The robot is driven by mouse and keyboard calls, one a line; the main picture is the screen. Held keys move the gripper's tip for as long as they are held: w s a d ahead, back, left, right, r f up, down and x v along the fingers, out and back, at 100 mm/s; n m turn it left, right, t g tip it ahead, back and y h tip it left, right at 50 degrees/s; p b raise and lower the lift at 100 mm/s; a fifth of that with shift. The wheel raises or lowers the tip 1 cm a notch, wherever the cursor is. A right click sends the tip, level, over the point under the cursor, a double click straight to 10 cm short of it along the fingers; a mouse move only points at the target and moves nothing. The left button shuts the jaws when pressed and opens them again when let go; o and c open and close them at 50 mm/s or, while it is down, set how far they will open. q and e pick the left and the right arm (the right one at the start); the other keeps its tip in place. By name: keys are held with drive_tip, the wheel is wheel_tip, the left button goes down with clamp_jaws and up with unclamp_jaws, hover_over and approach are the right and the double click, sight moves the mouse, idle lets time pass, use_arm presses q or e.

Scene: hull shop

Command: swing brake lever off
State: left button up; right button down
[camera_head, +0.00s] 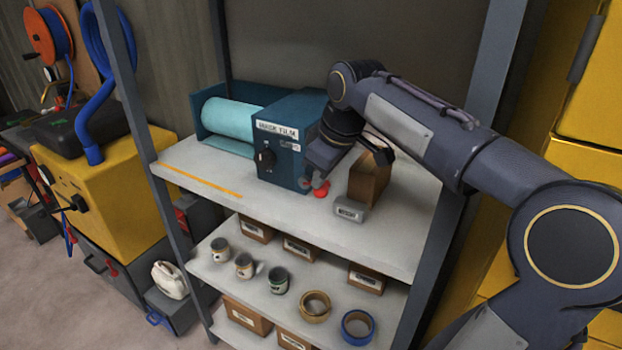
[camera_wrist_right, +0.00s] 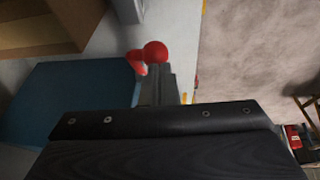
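The blue mask film dispenser (camera_head: 285,165) stands on the top shelf, with a pale teal film roll (camera_head: 228,120) at its left. A red ball knob (camera_head: 321,190) shows low at its right front corner. My right gripper (camera_head: 316,178) points down beside that corner, its tips right by the knob. In the right wrist view the red knob (camera_wrist_right: 155,52) sits just beyond the fingertips (camera_wrist_right: 161,82). The fingers look closed together, with nothing visible between them. Whether they touch the knob is unclear, and most of the lever arm is hidden. My left gripper is not in view.
A cardboard box (camera_head: 369,178) and a grey labelled block (camera_head: 350,211) sit close to the right of the dispenser. Shelf uprights flank the space. An orange strip (camera_head: 200,179) marks the clear left shelf front. Cans and tape rolls fill the shelf below.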

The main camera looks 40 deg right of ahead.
drive_tip(key=shift+s+d+f, duration=0.1)
drive_tip(key=shift+s+f, duration=0.3)
drive_tip(key=shift+f, duration=0.1)
idle(0.4)
drive_tip(key=v, duration=0.7)
drive_tip(key=shift+r+p, duration=0.4)
drive_tip(key=shift+s, duration=0.15)
